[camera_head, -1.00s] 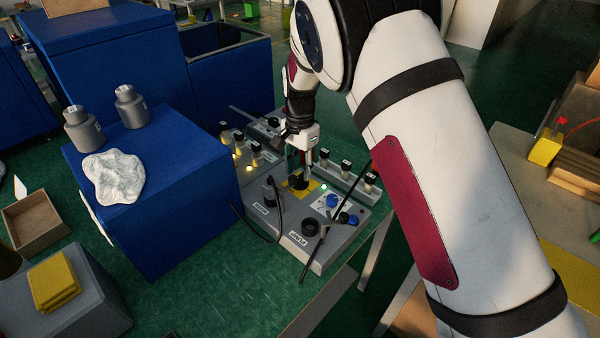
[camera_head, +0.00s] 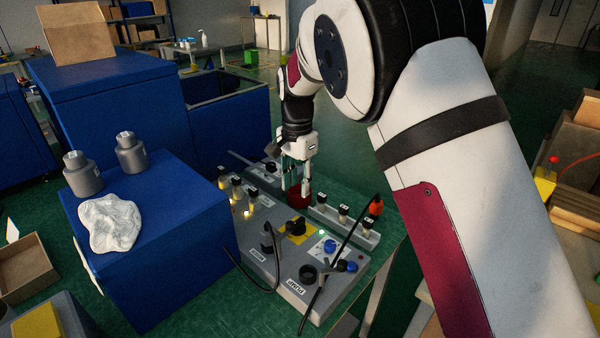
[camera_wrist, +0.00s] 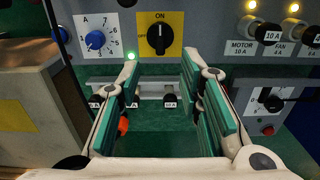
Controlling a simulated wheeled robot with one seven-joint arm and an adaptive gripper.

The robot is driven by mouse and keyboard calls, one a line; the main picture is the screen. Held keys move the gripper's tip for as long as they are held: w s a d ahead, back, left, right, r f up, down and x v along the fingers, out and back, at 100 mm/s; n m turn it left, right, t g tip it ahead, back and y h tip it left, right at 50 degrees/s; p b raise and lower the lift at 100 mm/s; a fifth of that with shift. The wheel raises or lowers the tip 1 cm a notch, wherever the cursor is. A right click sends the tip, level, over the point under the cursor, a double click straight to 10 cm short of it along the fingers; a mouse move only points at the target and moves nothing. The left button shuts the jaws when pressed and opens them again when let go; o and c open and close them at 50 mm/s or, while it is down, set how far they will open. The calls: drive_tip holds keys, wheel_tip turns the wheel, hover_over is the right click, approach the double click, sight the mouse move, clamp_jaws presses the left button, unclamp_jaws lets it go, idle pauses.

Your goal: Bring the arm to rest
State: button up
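My arm reaches from the right of the head view to the grey control panel (camera_head: 285,262). My gripper (camera_head: 299,190) is above the back part of the panel, pointing down. In the wrist view my gripper (camera_wrist: 165,100) shows its two green-padded fingers spread apart with nothing between them. A black rotary switch (camera_wrist: 160,35) on a yellow plate marked ON lies beyond the fingers, apart from them. The switch also shows in the head view (camera_head: 296,228), in front of my gripper.
A blue dial (camera_wrist: 96,40) and a lit green lamp (camera_wrist: 131,56) are beside the switch. A blue cabinet (camera_head: 190,215) with two grey canisters and a crumpled white cloth (camera_head: 110,223) stands left of the panel. Black cables (camera_head: 335,262) loop over the panel's front. Open floor lies behind the bench.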

drive_tip(key=s+d+r+n+t+y+p, duration=0.1)
drive_tip(key=s+d+r+n+t+p, duration=0.15)
drive_tip(key=s+d+r, duration=1.35)
drive_tip(key=s+d+n+t, duration=0.1)
drive_tip(key=s+d, duration=0.3)
drive_tip(key=s, duration=0.7)
drive_tip(key=s+d+r+n+h+p, duration=0.1)
drive_tip(key=s+d+n, duration=0.3)
drive_tip(key=s, duration=0.6)
drive_tip(key=shift+s+d+t, duration=0.35)
drive_tip(key=shift+s, duration=0.05)
